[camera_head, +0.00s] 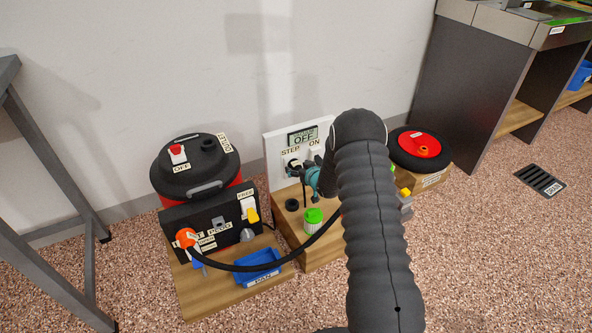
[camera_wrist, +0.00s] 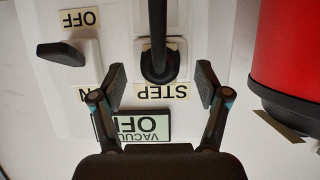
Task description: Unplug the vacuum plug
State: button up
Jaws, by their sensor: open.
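The vacuum plug (camera_wrist: 158,66) is a dark round plug seated in a white wall socket above the STEP label, with a black cable or stem running from it to the top edge of the wrist view. In the head view the plug (camera_head: 294,165) is small and partly hidden by my gripper. My gripper (camera_wrist: 161,78) is open, with one finger on each side of the plug and gaps visible between fingers and plug. In the head view my teal-jointed gripper (camera_head: 312,178) is at the white wall panel (camera_head: 275,148), partly hidden by my arm.
A black switch (camera_wrist: 65,53) is beside the socket. A display (camera_wrist: 133,125) reads OFF. A green-capped jar (camera_head: 313,220) stands below.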

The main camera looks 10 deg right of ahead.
jog(key=shift+b+x, duration=0.5)
jog(key=shift+x, duration=0.55)
jog(key=shift+b, duration=0.55)
dwell(0.5)
grip_shut()
jog(key=s+d, duration=0.2)
jog(key=s, duration=0.3)
jog(key=shift+s, duration=0.35)
dwell(1.3)
